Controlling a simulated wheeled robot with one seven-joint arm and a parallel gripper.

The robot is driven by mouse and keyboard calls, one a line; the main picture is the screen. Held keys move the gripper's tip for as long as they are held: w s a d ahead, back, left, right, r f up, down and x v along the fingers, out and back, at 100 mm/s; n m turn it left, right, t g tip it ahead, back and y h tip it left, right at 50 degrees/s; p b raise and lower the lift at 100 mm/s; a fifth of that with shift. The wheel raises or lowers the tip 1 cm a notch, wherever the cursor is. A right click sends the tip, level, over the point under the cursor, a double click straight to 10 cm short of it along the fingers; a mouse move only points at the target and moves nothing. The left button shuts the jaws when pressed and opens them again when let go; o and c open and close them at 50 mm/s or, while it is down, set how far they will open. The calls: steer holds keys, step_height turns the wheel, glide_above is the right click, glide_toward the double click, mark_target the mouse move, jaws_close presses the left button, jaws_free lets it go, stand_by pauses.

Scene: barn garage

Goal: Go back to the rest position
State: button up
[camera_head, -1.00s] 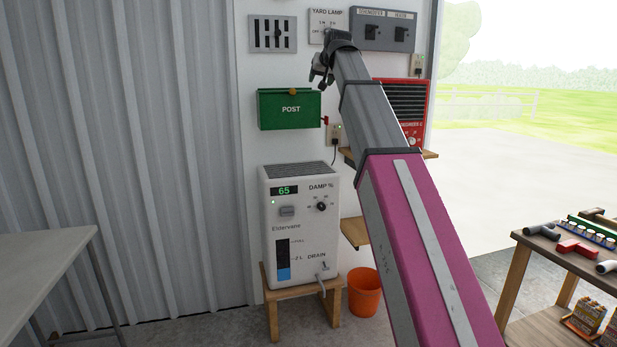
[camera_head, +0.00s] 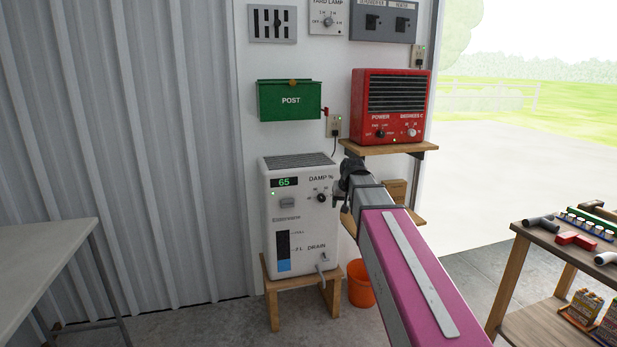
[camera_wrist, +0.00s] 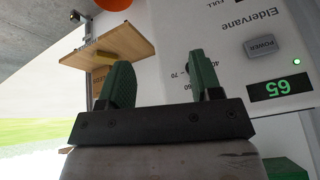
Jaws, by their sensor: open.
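My arm reaches forward from the lower right in the head view, with a magenta cover on its near part. My gripper (camera_head: 347,190) is at its far end, in front of the right edge of the white dehumidifier (camera_head: 302,240); its fingers are hard to make out there. In the wrist view my gripper (camera_wrist: 155,88) shows two green fingers set apart with nothing between them. The dehumidifier (camera_wrist: 225,50) appears upside down behind the fingers, with its display reading 65 and a green light lit.
A red heater (camera_head: 390,108) sits on a wall shelf (camera_head: 390,149). A green post box (camera_head: 289,100) and switch panels (camera_head: 383,21) hang above. An orange bucket (camera_head: 360,285) stands on the floor. A wooden cart (camera_head: 520,275) with tools is at right, a grey table (camera_head: 40,260) at left.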

steer(key=s+d+f+g, duration=0.2)
steer(key=s+d+f, duration=0.1)
steer(key=s+f, duration=0.8)
steer(key=s+d+f+g+h, duration=0.1)
steer(key=s+d+f+g, duration=0.1)
steer(key=s+f, duration=1)
step_height(320, 180, down, 3)
steer(key=shift+s+d+r+g, duration=0.1)
steer(key=shift+s+d+g, duration=0.1)
steer(key=shift+d+g, duration=0.3)
stand_by(1.1)
